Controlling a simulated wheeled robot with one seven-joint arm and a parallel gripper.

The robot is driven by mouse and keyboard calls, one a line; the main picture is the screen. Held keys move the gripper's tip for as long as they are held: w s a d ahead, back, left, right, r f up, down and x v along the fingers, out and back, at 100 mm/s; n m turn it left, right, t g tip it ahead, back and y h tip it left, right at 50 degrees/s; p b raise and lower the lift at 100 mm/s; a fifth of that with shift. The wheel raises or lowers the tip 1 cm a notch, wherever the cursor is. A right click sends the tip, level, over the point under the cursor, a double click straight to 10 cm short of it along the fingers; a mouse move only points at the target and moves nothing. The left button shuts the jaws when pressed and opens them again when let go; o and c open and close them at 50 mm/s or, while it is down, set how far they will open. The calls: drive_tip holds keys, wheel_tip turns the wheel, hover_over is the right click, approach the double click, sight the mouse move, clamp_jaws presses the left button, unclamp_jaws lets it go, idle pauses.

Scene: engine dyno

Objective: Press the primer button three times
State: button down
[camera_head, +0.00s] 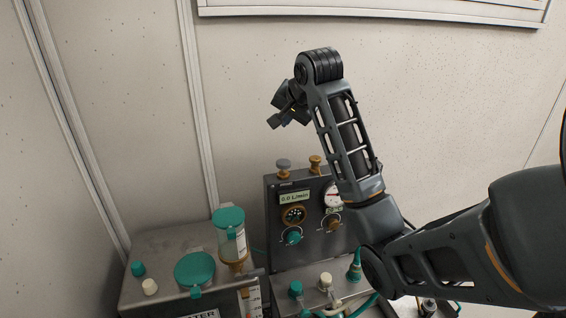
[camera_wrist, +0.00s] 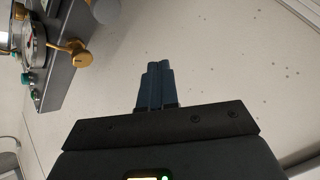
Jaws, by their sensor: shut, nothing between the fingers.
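My gripper (camera_head: 276,121) is raised above and slightly left of the dark instrument panel, against the wall. Its fingers (camera_wrist: 157,66) are together and empty in the wrist view. No button is labelled primer legibly, so I cannot tell which one it is. On the left metal box are a teal button (camera_head: 138,268) and a cream button (camera_head: 149,287). On the lower panel are a teal knob (camera_head: 295,288) and a cream knob (camera_head: 326,280). A grey knob (camera_head: 283,165) and a brass knob (camera_head: 315,163) stand on the panel top. My gripper touches none of these.
The instrument panel (camera_head: 272,215) has a 0.0 L/min display (camera_head: 294,197) and a dial gauge (camera_head: 332,196), partly behind my arm. The left box (camera_head: 175,245) carries a teal cap (camera_head: 195,269) and a teal-lidded clear cup (camera_head: 231,243). Space by the wall above is free.

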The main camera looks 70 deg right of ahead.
drive_tip(key=b, duration=0.6)
hover_over(283, 160)
drive_tip(key=s+a, duration=0.1)
drive_tip(key=s, duration=0.1)
drive_tip(key=f, duration=0.6)
drive_tip(key=shift+w+a+f, duration=0.1)
drive_tip(key=shift+w+a, duration=0.1)
drive_tip(key=shift+w, duration=0.05)
drive_tip(key=shift+f+b, duration=0.4)
drive_tip(key=shift+f, duration=0.8)
drive_tip(key=shift+f, duration=0.15)
drive_tip(key=shift+f, duration=0.3)
drive_tip(key=shift+f+b, duration=0.35)
drive_tip(key=shift+f, duration=0.7)
idle(0.9)
drive_tip(key=shift+r, duration=0.1)
drive_tip(key=shift+r+p, duration=1.4)
drive_tip(key=shift+p, duration=0.15)
drive_tip(key=shift+r+p, duration=2.35)
drive_tip(key=shift+r, duration=0.15)
